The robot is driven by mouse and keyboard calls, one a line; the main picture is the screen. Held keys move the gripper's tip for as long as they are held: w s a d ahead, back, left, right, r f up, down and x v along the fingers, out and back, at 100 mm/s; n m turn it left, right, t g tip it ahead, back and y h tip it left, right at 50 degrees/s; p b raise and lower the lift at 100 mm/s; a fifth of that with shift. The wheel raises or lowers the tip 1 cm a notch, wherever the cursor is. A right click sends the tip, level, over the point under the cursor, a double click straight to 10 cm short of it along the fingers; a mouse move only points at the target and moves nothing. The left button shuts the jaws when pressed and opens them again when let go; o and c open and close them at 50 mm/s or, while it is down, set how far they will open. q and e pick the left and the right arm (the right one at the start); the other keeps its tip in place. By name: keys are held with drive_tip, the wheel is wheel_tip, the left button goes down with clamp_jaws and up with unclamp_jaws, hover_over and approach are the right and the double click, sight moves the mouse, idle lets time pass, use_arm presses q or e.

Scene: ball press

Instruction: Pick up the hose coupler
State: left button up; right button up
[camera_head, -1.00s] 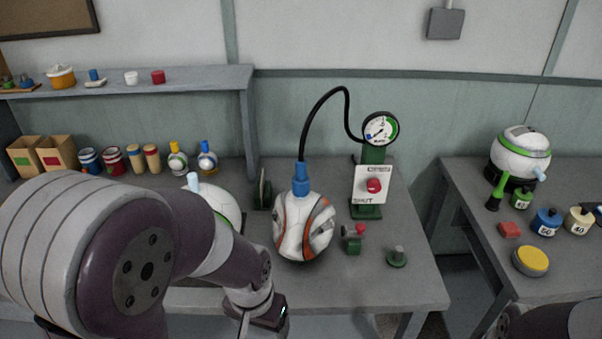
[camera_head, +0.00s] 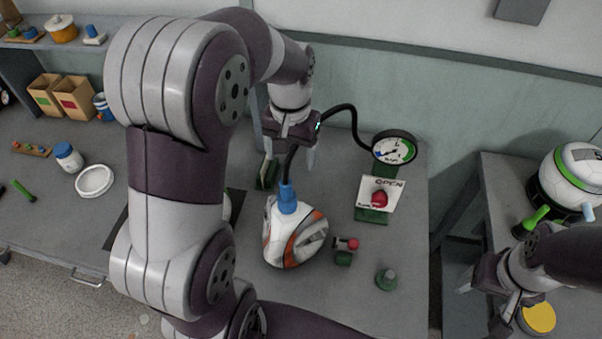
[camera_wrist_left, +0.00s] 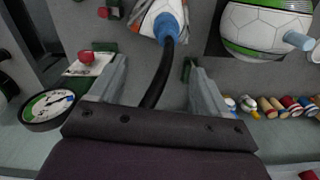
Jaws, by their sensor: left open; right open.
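The blue hose coupler (camera_head: 287,198) sits on top of the white, orange and grey ball (camera_head: 296,236), joined to the black hose (camera_head: 346,110). In the left wrist view the coupler (camera_wrist_left: 168,26) is beyond the fingertips, near the top. My left gripper (camera_head: 288,152) is open above and behind the coupler, fingers pointing down. In the left wrist view the hose passes between the open fingers (camera_wrist_left: 158,75), with a gap on each side. My right gripper (camera_head: 487,300) is open and empty at the lower right, by the right-hand table.
A gauge (camera_head: 395,148) and a plate with a red knob (camera_head: 379,198), reading OPEN, stand right of the hose. A small green valve with red knob (camera_head: 345,250) and a green peg (camera_head: 386,279) are near the ball. A green-striped ball (camera_wrist_left: 265,28) lies on the other side.

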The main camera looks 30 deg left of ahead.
sight(286, 193)
use_arm(q)
drive_tip(key=s+f, duration=0.3)
drive_tip(key=shift+s+a+p, duration=0.1)
drive_tip(key=shift+a+p, duration=0.2)
drive_tip(key=shift+p, duration=0.1)
drive_tip(key=f+p, duration=0.1)
drive_tip(key=f, duration=0.1)
drive_tip(key=w+f+p, duration=0.1)
drive_tip(key=f, duration=0.2)
drive_tip(key=shift+w+d+f, duration=0.1)
drive_tip(key=shift+w+f, duration=0.05)
drive_tip(key=shift+f, duration=0.2)
drive_tip(key=shift+s+f, duration=0.25)
drive_tip(key=shift+f, duration=0.9)
drive_tip(key=shift+s+a+f, duration=0.15)
drive_tip(key=shift+a, duration=0.05)
drive_tip(key=shift+w+d, duration=0.1)
drive_tip(key=shift+w, duration=0.1)
drive_tip(key=c, duration=1.1)
drive_tip(key=shift+c, duration=0.2)
use_arm(e)
drive_tip(key=r, duration=0.1)
drive_tip(key=s+r, duration=0.1)
drive_tip(key=r, duration=0.1)
drive_tip(key=shift+s+a+r, duration=0.15)
drive_tip(key=shift+s+r, duration=0.2)
drive_tip(key=shift+r, duration=0.05)
